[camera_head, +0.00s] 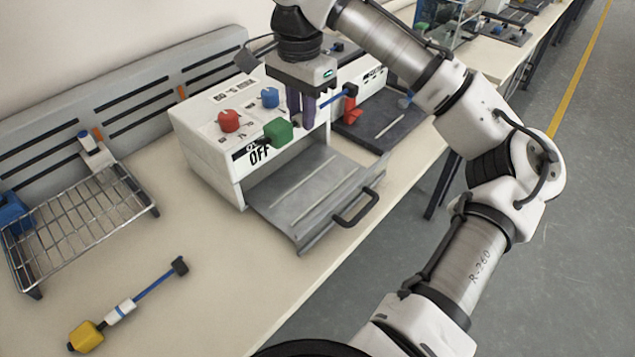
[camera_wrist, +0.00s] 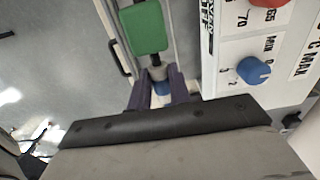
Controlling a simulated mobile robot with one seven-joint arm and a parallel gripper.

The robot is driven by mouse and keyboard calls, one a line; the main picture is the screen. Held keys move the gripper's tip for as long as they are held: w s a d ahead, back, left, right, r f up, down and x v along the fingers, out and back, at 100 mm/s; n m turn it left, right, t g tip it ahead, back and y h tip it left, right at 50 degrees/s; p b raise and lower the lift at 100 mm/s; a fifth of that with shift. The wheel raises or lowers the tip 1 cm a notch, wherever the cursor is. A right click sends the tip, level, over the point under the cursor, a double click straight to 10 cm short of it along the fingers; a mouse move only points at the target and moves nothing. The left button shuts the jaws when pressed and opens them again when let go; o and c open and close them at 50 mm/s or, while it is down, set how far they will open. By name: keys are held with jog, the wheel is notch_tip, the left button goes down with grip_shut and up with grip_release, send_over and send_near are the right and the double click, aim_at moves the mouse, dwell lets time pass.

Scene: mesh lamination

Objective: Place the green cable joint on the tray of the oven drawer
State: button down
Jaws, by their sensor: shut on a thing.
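The green cable joint (camera_head: 278,131) is held in the air above the open oven drawer, close to the oven's front. My gripper (camera_head: 301,118) is shut on it behind the green block. Its blue cable (camera_head: 336,96) sticks out to the right of the fingers. In the wrist view the green block (camera_wrist: 147,27) is beyond the fingertips (camera_wrist: 162,88), with a grey collar between them. The drawer tray (camera_head: 315,187) is pulled out below, grey and empty where it shows. The white oven (camera_head: 215,160) is marked OFF.
A red knob (camera_head: 229,121) and a blue knob (camera_head: 270,97) are on the oven top. The drawer handle (camera_head: 357,207) juts towards the table edge. A yellow cable joint (camera_head: 86,336) lies front left. A wire rack (camera_head: 75,228) stands at left. A dark platform (camera_head: 375,130) is right of the oven.

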aim_at(305, 197)
notch_tip(305, 197, down, 19)
dwell(0.4)
jog(key=shift+f, duration=0.15)
jog(key=c, duration=1.6)
grip_release()
jog(key=shift+o, duration=0.2)
notch_tip(305, 197, up, 12)
